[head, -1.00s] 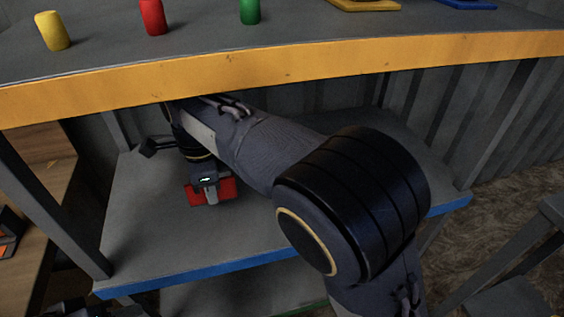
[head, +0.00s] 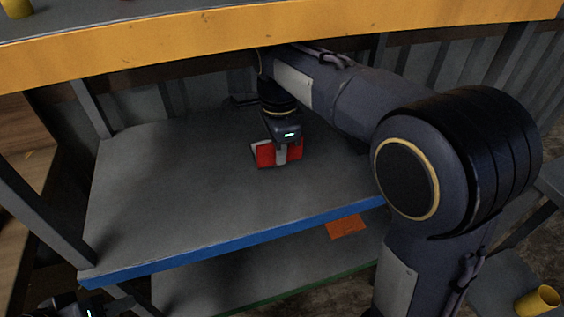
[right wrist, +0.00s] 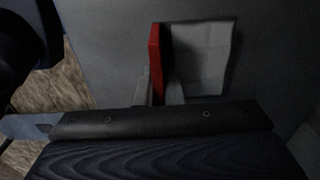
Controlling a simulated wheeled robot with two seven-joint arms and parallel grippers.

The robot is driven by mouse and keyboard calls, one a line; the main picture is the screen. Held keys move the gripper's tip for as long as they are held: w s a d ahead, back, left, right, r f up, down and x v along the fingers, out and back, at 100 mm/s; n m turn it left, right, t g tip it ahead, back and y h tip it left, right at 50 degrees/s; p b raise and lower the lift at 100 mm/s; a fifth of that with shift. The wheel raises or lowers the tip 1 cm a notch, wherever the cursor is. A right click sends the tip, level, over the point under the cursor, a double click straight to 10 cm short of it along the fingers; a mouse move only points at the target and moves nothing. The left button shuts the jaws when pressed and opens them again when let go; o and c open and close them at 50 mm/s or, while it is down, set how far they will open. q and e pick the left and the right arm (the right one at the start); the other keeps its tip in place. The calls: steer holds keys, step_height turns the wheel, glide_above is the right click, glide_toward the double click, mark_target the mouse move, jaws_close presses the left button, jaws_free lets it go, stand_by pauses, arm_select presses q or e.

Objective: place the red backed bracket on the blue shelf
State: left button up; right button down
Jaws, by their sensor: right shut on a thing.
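The red backed bracket (head: 265,155) shows red plate and a pale grey part in the head view. My right gripper (head: 282,143) is shut on it from above. The bracket is at or just above the grey board of the blue shelf (head: 240,236), behind its blue front edge; I cannot tell whether it touches. In the right wrist view the red plate (right wrist: 154,60) stands edge-on beside a grey part (right wrist: 200,58).
A yellow-edged top shelf (head: 260,45) hangs over the blue shelf, with my right arm reaching in beneath it. Grey uprights (head: 40,215) bound the sides. A lower green-edged shelf (head: 220,285) holds an orange piece (head: 346,227). The blue shelf's left and front are clear.

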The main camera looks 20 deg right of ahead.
steer(key=f, duration=0.1)
steer(key=f+b, duration=0.1)
steer(key=f, duration=0.1)
steer(key=shift+d, duration=0.4)
steer(key=shift+a+f, duration=0.1)
steer(key=shift+f, duration=0.25)
steer(key=shift+r, duration=0.1)
steer(key=c, duration=1.6)
jaws_free()
steer(key=shift+f, duration=0.2)
steer(key=shift+o, duration=0.2)
steer(key=shift+r, duration=0.1)
step_height(320, 180, up, 8)
steer(key=shift+f+p, duration=0.15)
steer(key=shift+p, duration=1)
